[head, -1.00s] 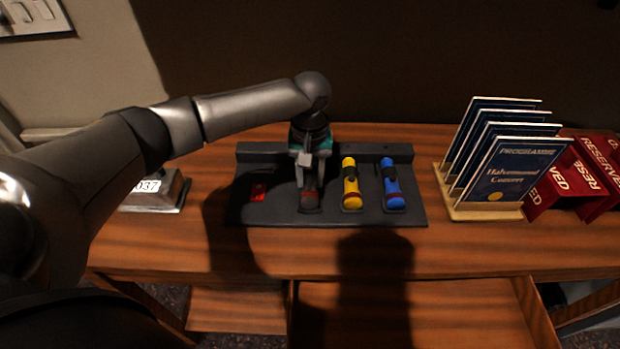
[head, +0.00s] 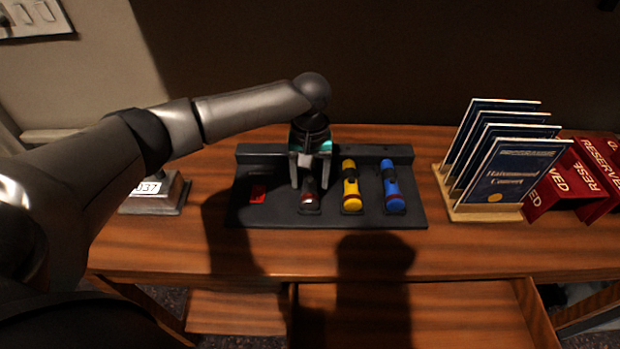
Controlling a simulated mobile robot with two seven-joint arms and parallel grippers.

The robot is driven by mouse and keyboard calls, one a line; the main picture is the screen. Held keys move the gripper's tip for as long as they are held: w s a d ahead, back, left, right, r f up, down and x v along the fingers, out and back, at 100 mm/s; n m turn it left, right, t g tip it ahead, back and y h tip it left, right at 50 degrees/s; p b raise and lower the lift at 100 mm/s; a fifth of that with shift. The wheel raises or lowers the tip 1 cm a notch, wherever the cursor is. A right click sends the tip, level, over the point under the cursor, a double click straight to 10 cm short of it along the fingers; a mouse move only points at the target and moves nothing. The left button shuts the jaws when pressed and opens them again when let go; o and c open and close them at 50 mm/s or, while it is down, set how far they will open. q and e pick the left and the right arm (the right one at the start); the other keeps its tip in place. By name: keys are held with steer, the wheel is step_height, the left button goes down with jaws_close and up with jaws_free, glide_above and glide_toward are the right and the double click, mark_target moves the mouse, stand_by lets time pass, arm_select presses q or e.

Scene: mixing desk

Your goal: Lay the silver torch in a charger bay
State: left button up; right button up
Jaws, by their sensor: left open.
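The dark charger (head: 280,215) sits on the wooden desk with bays side by side. A torch (head: 311,205), greyish with a reddish part at its near end, lies in the second bay from the left; it appears to be the silver one. Most of it is hidden by my left gripper (head: 309,186). That gripper points down directly over the torch, open, with its fingers close around or just above it; whether they touch I cannot tell. The leftmost bay is empty and shows a red patch (head: 258,193). My right gripper is not in view.
A yellow torch (head: 351,188) and a blue torch (head: 391,188) lie in the bays to the right. A programme rack (head: 510,180) and red RESERVED signs (head: 590,175) stand further right. A block marked 037 (head: 165,193) is at left, near my arm.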

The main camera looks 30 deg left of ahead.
mark_target(310, 180)
arm_select(q)
step_height(310, 180, up, 12)
steer(key=p, duration=0.2)
steer(key=shift+p, duration=0.35)
steer(key=shift+s+f, duration=0.1)
steer(key=shift+f, duration=0.05)
